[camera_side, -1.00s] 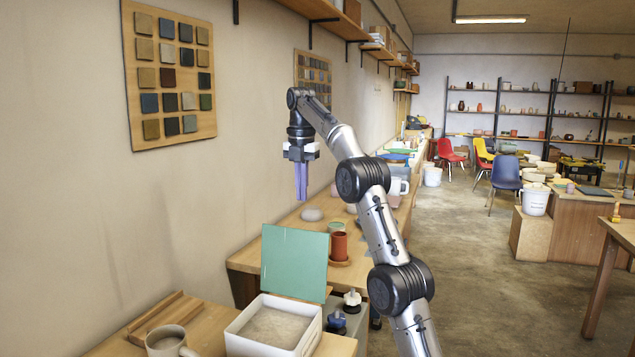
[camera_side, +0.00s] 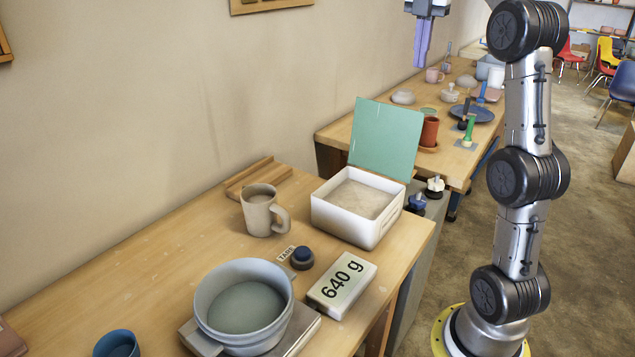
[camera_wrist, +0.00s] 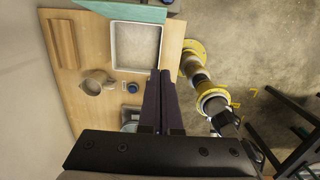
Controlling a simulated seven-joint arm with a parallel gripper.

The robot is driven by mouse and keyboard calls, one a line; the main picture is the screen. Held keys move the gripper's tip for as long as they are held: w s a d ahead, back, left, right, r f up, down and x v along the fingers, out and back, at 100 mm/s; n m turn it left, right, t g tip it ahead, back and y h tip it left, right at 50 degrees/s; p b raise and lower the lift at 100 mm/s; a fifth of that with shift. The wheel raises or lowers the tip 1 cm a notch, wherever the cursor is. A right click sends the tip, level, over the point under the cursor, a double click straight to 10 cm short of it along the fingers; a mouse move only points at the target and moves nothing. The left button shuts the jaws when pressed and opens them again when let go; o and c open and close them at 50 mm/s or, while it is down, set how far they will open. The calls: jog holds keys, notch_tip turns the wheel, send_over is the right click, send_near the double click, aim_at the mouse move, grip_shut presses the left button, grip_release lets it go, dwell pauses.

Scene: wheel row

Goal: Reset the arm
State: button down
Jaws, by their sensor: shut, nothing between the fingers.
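My gripper (camera_side: 422,42) hangs fingers-down at the top of the side view, well above the far bench and in front of the wall. Its purple fingers are together with nothing between them. In the wrist view the two dark fingers (camera_wrist: 158,100) also lie side by side, high over the near bench. My arm stands upright on a yellow base at the right of the side view.
The near bench holds a grey bowl (camera_side: 240,305) on a scale, a 640 g display (camera_side: 342,284), a mug (camera_side: 262,212), a blue cup (camera_side: 117,344) and a white box (camera_side: 352,228) with its green lid (camera_side: 386,138) raised. A terracotta pot (camera_side: 429,131) stands on the far bench.

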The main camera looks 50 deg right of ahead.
jog(key=s+a+r+n+t, duration=0.15)
jog(key=a+r, duration=0.25)
jog(key=a, duration=0.9)
jog(key=s+a+f+m, duration=0.1)
jog(key=s+a+f, duration=0.35)
jog(key=a, duration=0.35)
jog(key=s+a+f+m+t, duration=0.2)
jog(key=s+a+f+m, duration=0.1)
jog(key=f+m, duration=0.6)
jog(key=s+a+f+m+t, duration=0.1)
jog(key=s+a+f+m, duration=0.2)
jog(key=f+m, duration=0.6)
jog(key=shift+s+f+m+t+y, duration=0.15)
jog(key=shift+s+m+t+y, duration=0.2)
jog(key=shift+s+y, duration=0.1)
